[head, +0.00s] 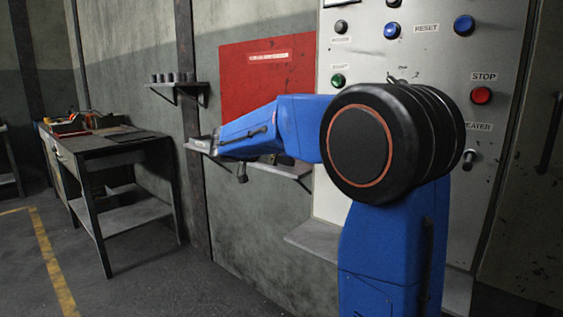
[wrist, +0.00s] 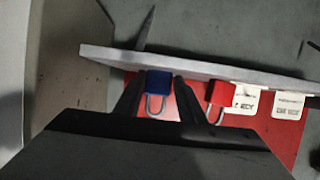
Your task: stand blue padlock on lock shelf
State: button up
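In the wrist view the blue padlock (wrist: 158,81) is between the two fingertips of my gripper (wrist: 160,84), which look closed on its sides. Its shackle points down in the picture. Its body meets the edge of the grey lock shelf (wrist: 200,68) in this view; I cannot tell whether it rests on the shelf or is just above it.
A red padlock (wrist: 220,95) is close to the right finger in the wrist view, with white labels (wrist: 288,105) beyond it. The red board (head: 265,75) is behind.

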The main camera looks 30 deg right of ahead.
jog(key=v, duration=1.2)
jog(key=shift+r, duration=0.15)
